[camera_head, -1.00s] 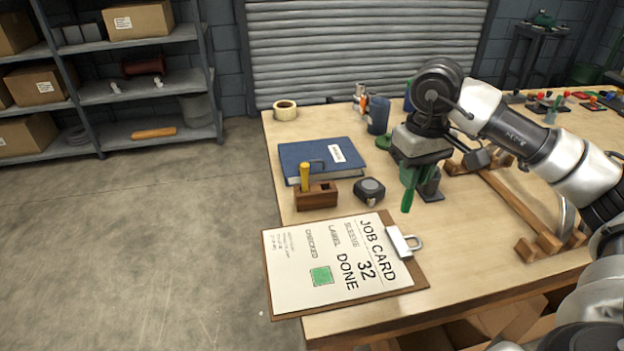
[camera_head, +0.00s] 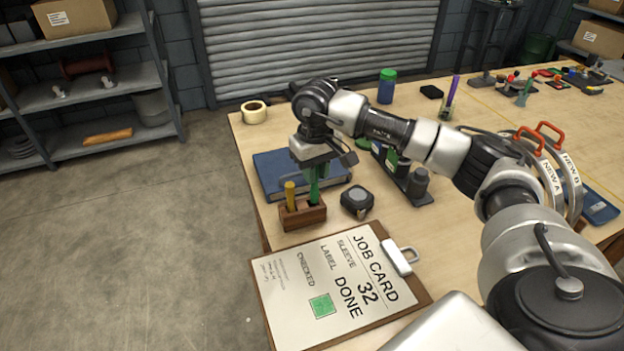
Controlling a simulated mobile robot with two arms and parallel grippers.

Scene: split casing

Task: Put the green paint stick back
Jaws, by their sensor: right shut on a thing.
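The green paint stick (camera_head: 314,186) is upright in my right gripper (camera_head: 314,168), which is shut on it. Its lower end is at the right part of the small wooden holder (camera_head: 303,216); I cannot tell how deep it sits. A yellow stick (camera_head: 290,194) stands in the left part of the same holder. My left gripper is not in view.
A job card clipboard (camera_head: 335,284) lies in front of the holder. A tape measure (camera_head: 357,201) sits close to its right, and a blue book (camera_head: 272,172) lies behind it. Bottles in a rack (camera_head: 416,185) stand further right, under my right arm.

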